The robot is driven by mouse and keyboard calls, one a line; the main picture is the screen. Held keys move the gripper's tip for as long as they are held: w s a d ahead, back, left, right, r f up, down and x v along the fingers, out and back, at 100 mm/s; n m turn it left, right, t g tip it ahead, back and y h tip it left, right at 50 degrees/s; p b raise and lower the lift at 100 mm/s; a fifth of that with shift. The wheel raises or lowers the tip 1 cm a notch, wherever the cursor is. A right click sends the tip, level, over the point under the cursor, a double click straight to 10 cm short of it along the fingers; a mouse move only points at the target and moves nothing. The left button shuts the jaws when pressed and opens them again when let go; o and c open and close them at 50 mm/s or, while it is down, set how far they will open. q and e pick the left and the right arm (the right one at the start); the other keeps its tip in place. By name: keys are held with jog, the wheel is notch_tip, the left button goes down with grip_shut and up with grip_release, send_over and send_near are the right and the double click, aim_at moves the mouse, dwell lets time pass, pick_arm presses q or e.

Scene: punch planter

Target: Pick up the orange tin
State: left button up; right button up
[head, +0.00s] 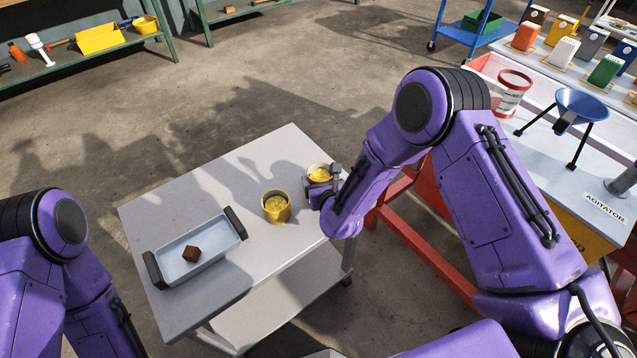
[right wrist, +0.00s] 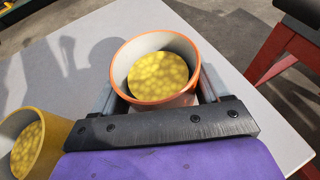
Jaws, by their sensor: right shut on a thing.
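The orange tin (head: 318,171) is at the back right part of the grey table, with yellow contents inside. In the right wrist view the orange-rimmed tin (right wrist: 155,66) sits upright between the fingers. My right gripper (head: 324,178) is shut on it, with a finger on either side (right wrist: 160,92). I cannot tell whether the tin's base touches the table. A yellow tin (head: 276,207) with similar yellow contents stands apart to the left, and it also shows in the right wrist view (right wrist: 28,145). My left gripper is out of view; only the left arm shows.
A red-framed bench with a blue funnel (head: 581,104) and a red-white container (head: 512,92) stands at right. The table's back left area is clear.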

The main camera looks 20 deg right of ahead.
jog(key=s+a+r, duration=0.3)
jog(key=s+r, duration=0.9)
jog(key=s, duration=0.1)
jog(key=shift+s+a+b, duration=0.25)
jog(key=shift+s+b, duration=0.1)
jog(key=shift+b, duration=0.05)
